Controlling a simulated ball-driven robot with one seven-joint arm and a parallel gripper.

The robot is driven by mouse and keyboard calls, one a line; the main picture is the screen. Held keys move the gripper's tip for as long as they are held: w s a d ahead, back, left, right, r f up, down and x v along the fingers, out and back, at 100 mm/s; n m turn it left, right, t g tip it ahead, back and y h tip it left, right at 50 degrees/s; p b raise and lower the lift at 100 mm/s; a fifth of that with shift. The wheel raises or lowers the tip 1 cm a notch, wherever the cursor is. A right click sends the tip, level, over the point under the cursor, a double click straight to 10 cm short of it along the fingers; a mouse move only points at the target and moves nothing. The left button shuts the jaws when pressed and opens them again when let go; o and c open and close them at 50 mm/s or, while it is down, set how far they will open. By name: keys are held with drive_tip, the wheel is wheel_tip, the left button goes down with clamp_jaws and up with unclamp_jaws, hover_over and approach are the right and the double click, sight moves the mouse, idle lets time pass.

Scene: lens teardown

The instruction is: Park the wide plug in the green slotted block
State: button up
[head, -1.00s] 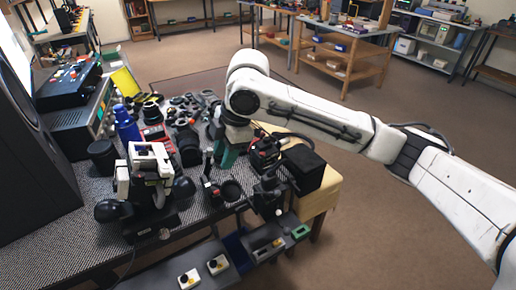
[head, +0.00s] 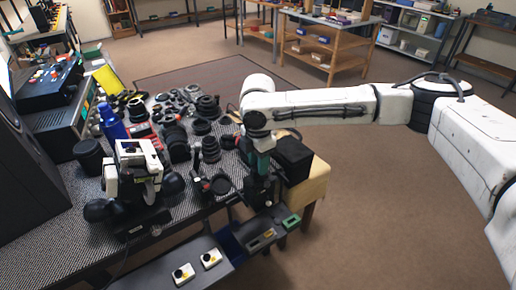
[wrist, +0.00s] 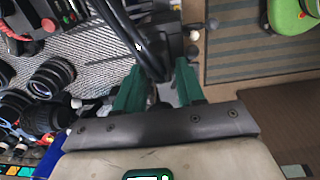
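In the head view my gripper (head: 262,165) points down at the right front end of the bench, with green fingers. In the wrist view the two green fingers (wrist: 160,78) stand apart, and a dark curved part lies across the gap; I see nothing clearly gripped. A small green block with a dark slot (head: 291,221) sits at the right end of the low front shelf, below and right of my gripper. A grey slotted block (head: 262,241) is left of it. I cannot pick out the wide plug with certainty; the area under my gripper is dark and crowded.
A black box (head: 293,158) on a pale yellow block (head: 318,182) stands close right of my gripper. Lens parts (head: 205,106) crowd the bench behind. Two white blocks (head: 184,273) sit on the shelf's left.

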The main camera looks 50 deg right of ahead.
drive_tip(key=shift+f, duration=1.5)
clamp_jaws()
drive_tip(key=shift+c, duration=1.4)
unclamp_jaws()
clamp_jaws()
drive_tip(key=shift+r+p, duration=0.9)
drive_tip(key=shift+p, duration=0.1)
drive_tip(key=shift+r+p, duration=2.15)
drive_tip(key=shift+r, duration=0.05)
